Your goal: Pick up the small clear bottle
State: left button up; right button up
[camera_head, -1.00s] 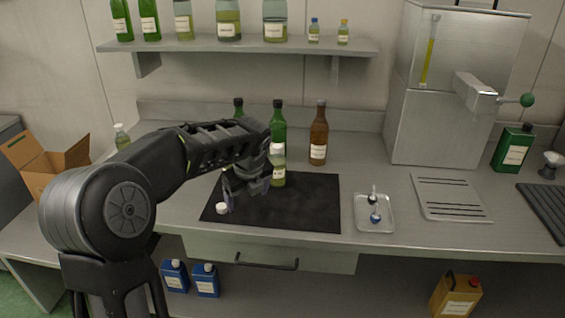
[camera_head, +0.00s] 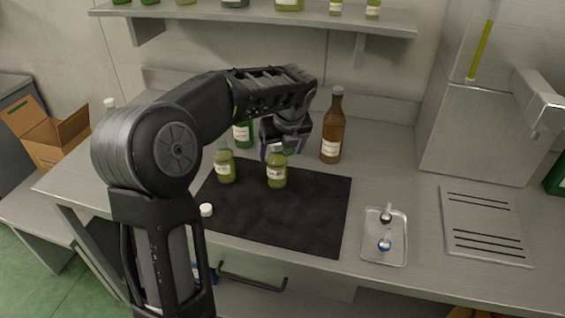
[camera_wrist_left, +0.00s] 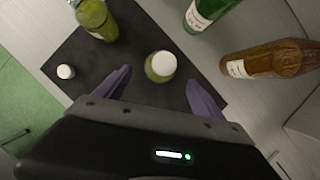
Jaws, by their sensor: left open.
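A small clear bottle (camera_head: 277,172) with green-yellow oil, a pale label and a cap stands upright on the black mat (camera_head: 300,225). My left gripper (camera_head: 281,150) is open above it, pointing down. In the left wrist view this bottle (camera_wrist_left: 160,66) shows from above, between the spread purple fingers of the left gripper (camera_wrist_left: 158,78), with gaps on both sides. A second, similar bottle (camera_head: 225,168) stands to its left on the mat and also shows in the left wrist view (camera_wrist_left: 97,20). My right gripper is not in view.
A brown bottle (camera_head: 332,130) and a green bottle (camera_head: 243,135) stand behind the mat. A white cap (camera_head: 206,210) lies at the mat's left edge. A small tray (camera_head: 370,252) with two small items sits to the right. The mat's front is clear.

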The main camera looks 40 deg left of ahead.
aim_at(277, 163)
pick_arm(q)
jog(key=shift+x, duration=1.35)
jog(key=p+x, duration=0.1)
jog(key=x, duration=0.4)
jog(key=shift+f+p, duration=0.15)
jog(key=shift+p, duration=0.15)
jog(key=shift+c, duration=0.3)
grip_shut()
